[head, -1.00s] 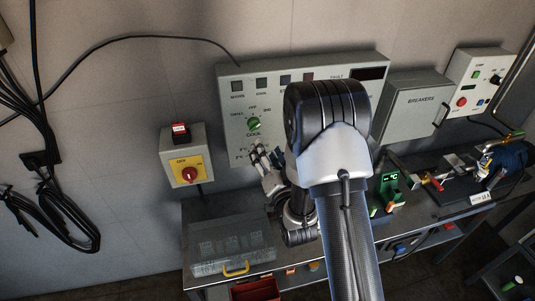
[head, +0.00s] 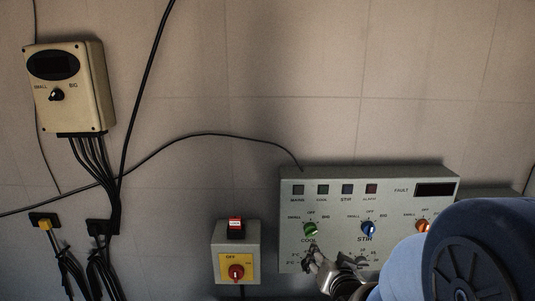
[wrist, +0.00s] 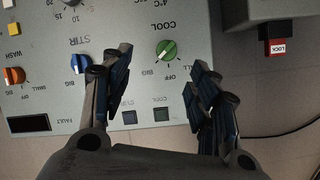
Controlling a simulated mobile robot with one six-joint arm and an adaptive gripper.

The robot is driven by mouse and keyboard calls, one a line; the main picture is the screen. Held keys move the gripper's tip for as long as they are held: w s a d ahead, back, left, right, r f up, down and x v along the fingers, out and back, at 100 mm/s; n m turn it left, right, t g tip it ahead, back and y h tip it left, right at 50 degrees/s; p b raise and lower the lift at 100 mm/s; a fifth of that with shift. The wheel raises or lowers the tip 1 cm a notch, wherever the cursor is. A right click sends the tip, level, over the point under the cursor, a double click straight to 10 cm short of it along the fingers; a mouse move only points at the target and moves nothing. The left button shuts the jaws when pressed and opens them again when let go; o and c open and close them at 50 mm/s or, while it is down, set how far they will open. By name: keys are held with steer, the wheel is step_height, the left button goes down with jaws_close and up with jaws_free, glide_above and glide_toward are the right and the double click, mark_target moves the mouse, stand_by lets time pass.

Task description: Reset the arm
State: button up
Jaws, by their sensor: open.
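My gripper (head: 316,260) is in front of the grey control panel (head: 385,185), just below the green COOL knob (head: 310,230) in the head view. In the wrist view my gripper (wrist: 158,80) is open and empty, its two fingers spread apart. The green knob (wrist: 167,52) shows in the gap between them, and the blue STIR knob (wrist: 81,64) lies left of the fingers. I cannot tell the exact distance from fingertips to panel. My arm fills the lower right of the head view and hides part of the panel.
A yellow-faced switch box with a red knob (head: 236,272) hangs left of the panel. A beige box (head: 70,90) with cables is at upper left. A black cable (head: 215,135) runs along the wall to the panel. The upper middle wall is bare.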

steer(key=s+a+r+n+g+b, duration=0.1)
steer(key=s+g, duration=0.8)
steer(key=s, duration=2.3)
steer(key=n+b, duration=0.2)
steer(key=n, duration=0.1)
steer(key=shift+r, duration=0.3)
steer(key=shift+s+a, duration=0.1)
